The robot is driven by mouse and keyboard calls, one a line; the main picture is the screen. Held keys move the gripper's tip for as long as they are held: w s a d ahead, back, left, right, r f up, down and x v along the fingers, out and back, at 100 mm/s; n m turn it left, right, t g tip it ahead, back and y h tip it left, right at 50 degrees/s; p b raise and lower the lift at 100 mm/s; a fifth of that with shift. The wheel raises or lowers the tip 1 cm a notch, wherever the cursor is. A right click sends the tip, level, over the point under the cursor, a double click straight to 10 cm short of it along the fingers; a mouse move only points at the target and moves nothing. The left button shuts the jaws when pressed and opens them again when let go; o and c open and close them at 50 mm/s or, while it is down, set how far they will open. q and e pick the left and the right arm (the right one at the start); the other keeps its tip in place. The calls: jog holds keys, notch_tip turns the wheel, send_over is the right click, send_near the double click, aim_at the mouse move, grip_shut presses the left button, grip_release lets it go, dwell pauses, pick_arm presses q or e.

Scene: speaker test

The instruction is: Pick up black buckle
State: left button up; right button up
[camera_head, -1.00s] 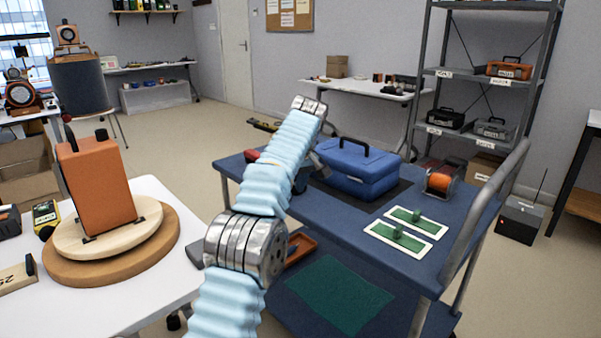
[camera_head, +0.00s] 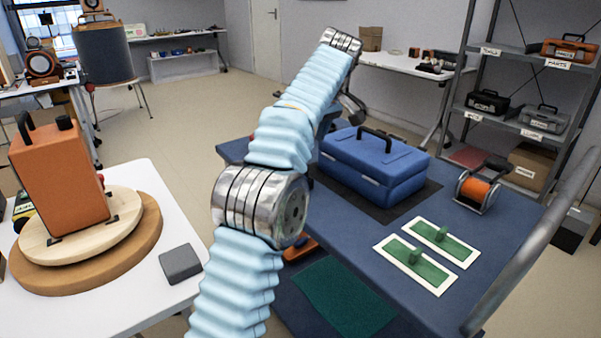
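I cannot make out a separate black buckle. Black parts I see are the handle (camera_head: 375,134) on top of the blue toolbox (camera_head: 372,170) and the handle on the orange case (camera_head: 62,185). The toolbox sits closed on a dark mat on the blue cart (camera_head: 460,225). One of my arms, in a light blue sleeve with silver joints, rises through the middle and covers the cart's left part. A dark grey part shows behind its upper end, too hidden to identify. I see no gripper fingers.
Two green-and-white plates (camera_head: 415,271) and an orange spool (camera_head: 478,190) are on the cart. A curved grey rail (camera_head: 535,260) borders its right side.

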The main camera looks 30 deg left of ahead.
pick_arm(q)
jog(key=b+x, duration=0.2)
jog(key=x, duration=0.8)
jog(key=shift+w+a+f, duration=0.15)
jog(key=shift+w+f, duration=0.05)
jog(key=shift+r, duration=0.1)
jog(key=c, duration=1)
